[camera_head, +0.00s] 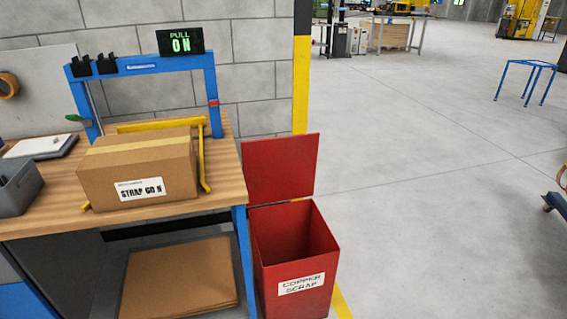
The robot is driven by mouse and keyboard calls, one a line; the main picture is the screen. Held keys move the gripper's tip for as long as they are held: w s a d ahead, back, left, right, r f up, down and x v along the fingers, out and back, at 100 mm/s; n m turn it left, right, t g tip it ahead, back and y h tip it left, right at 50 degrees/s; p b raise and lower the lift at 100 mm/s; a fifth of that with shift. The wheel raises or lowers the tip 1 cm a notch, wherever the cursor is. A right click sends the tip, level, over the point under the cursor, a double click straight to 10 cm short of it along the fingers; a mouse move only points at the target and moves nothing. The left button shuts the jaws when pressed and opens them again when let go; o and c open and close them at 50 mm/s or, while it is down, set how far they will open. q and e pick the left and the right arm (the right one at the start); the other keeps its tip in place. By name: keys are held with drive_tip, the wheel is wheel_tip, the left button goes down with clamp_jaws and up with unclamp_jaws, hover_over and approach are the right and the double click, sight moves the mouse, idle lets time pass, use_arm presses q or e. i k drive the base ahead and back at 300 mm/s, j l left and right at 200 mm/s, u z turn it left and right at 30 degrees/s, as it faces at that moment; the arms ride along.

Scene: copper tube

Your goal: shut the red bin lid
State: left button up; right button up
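The red bin (309,262) stands on the floor against the right end of the workbench. A white label on its front reads "COPPER SCRAP". Its red lid (281,169) is open and stands upright at the back of the bin. The bin's mouth faces up, and I see only its inner walls; the bottom of the inside is hidden. Neither of my grippers is in view.
The wooden workbench (232,184) holds a cardboard box (138,172) labelled "STRAP 60 N", under a blue frame (213,95). A grey tray (18,188) sits at the far left. A yellow-and-black post (301,85) rises behind the lid.

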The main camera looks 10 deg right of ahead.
sight(282, 168)
drive_tip(key=i+l+z, duration=0.2)
drive_tip(key=z, duration=0.2)
drive_tip(key=i+l+z, duration=0.25)
drive_tip(key=l+z, duration=0.2)
drive_tip(key=i+l+z, duration=0.1)
drive_tip(key=i+z, duration=0.15)
drive_tip(key=z, duration=0.15)
drive_tip(key=i+l+z, duration=0.1)
drive_tip(key=i+z, duration=0.3)
drive_tip(key=k, duration=0.1)
